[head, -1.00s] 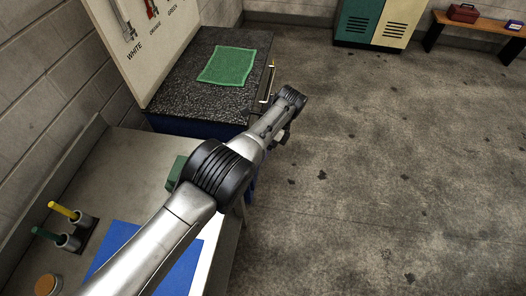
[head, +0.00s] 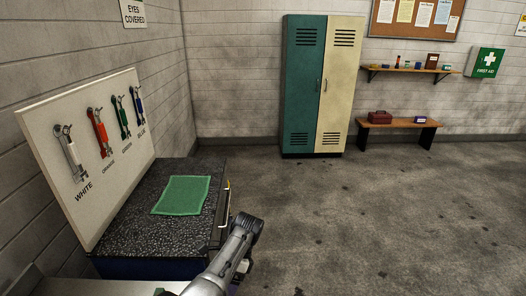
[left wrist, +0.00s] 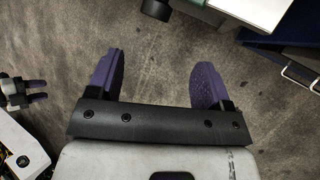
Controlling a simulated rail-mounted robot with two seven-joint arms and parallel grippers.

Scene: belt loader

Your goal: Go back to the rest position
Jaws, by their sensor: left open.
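My left gripper (left wrist: 155,75) shows in the left wrist view with its two purple fingers wide apart and nothing between them, above the bare concrete floor. In the head view my left arm comes up from the bottom edge, beside the right side of the dark speckled bench top; its gripper cannot be made out there. A second gripper with purple fingers, which looks like my right gripper (left wrist: 36,91), shows small at the left edge of the left wrist view. Its opening is too small to judge.
A green mat (head: 181,195) lies on the speckled bench top (head: 140,232). Behind it a pegboard (head: 52,123) holds several coloured wrenches. A two-door locker (head: 304,95), a low bench (head: 405,124) and a shelf (head: 408,70) stand along the far wall. The floor (head: 390,220) at right is clear.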

